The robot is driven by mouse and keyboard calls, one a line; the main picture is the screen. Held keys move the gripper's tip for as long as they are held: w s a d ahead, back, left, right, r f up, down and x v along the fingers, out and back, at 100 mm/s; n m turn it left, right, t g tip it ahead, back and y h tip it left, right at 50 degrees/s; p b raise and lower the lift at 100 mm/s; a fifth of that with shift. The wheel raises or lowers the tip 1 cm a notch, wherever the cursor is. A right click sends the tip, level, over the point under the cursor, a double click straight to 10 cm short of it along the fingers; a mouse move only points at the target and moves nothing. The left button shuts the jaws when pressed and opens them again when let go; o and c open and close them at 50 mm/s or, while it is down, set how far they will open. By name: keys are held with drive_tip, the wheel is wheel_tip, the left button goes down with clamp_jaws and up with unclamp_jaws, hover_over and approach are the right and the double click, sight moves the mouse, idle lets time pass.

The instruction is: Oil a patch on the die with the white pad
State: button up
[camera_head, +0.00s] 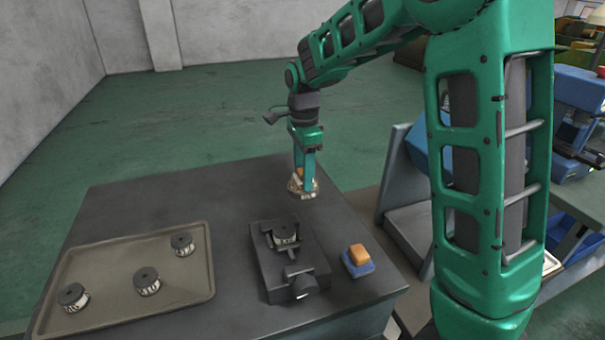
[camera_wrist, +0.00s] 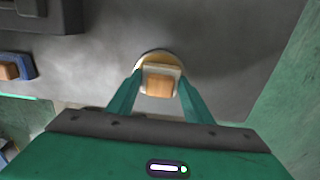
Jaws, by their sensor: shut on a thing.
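My gripper (camera_head: 303,182) points down at the back right of the dark table and is shut on the tan handle of the white pad. In the wrist view the pad (camera_wrist: 160,82) sits between my green fingertips, its pale edge showing around the handle. A round, pale-rimmed dish (camera_wrist: 143,61) shows behind or under the pad; I cannot tell whether they touch. A die (camera_head: 285,235), a short cylinder with a pale lettered side, sits in the dark vise (camera_head: 275,277), in front of and left of my gripper. The wrist view does not show this die clearly.
An orange block on a blue base (camera_head: 358,258) stands right of the vise; it also shows in the wrist view (camera_wrist: 14,68). A tray (camera_head: 120,280) at left holds three similar dark-topped cylinders. The table top between tray and vise is clear.

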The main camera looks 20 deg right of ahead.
drive_tip(key=shift+r, duration=3.45)
